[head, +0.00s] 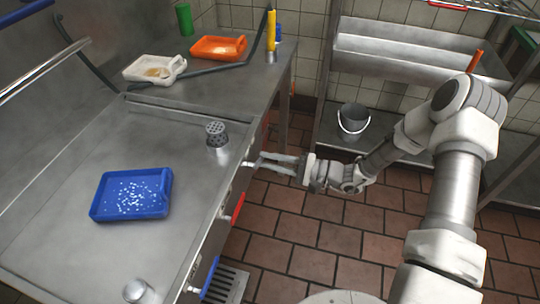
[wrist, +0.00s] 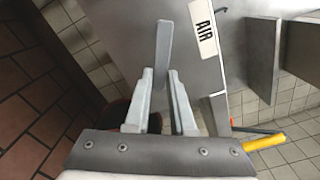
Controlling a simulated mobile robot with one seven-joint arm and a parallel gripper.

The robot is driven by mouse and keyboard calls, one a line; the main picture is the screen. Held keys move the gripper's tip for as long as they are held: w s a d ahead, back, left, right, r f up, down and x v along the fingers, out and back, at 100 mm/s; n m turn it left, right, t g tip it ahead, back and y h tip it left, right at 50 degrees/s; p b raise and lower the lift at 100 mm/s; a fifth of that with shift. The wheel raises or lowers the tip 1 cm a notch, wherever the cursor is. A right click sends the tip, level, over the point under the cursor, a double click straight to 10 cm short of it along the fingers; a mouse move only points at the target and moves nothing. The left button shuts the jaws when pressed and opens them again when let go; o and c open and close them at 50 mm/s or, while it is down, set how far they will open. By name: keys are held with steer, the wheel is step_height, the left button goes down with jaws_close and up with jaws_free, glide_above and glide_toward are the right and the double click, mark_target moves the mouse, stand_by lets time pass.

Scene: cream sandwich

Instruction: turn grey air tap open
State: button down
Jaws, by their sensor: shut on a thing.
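The grey air tap is a flat grey lever (wrist: 163,44) on the metal counter front, beside a white label reading AIR (wrist: 204,30). In the wrist view my gripper (wrist: 160,78) has one finger on each side of the lever, shut on it near its lower end. In the head view my gripper (head: 262,162) reaches in from the right to the counter's front edge. The lever is small there, and its grip is hard to make out.
Along the same counter front are a red handle (head: 238,206) and a blue handle (head: 210,276). A blue tray (head: 99,208) and a perforated metal shaker (head: 217,135) stand on the counter (head: 60,180). A bucket (head: 354,119) sits on a low shelf behind. The tiled floor beside the counter is clear.

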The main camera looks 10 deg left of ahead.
steer(key=s+f+m+p, duration=0.1)
steer(key=m, duration=0.3)
steer(key=s+f+m+p, duration=0.1)
steer(key=s+m, duration=0.1)
steer(key=m, duration=0.2)
steer(key=s+m+p, duration=0.1)
steer(key=m+p, duration=0.1)
steer(key=m, duration=0.2)
steer(key=shift+s+a+f, duration=0.3)
steer(key=shift+a+f, duration=0.05)
steer(key=shift+f, duration=0.05)
steer(key=shift+m, duration=0.3)
steer(key=c, duration=0.8)
jaws_free()
steer(key=shift+o, duration=0.2)
steer(key=s+d, duration=0.2)
steer(key=d, duration=1.5)
steer(key=shift+s+d+p, duration=0.15)
steer(key=shift+s+p, duration=0.15)
steer(key=shift+p, duration=0.05)
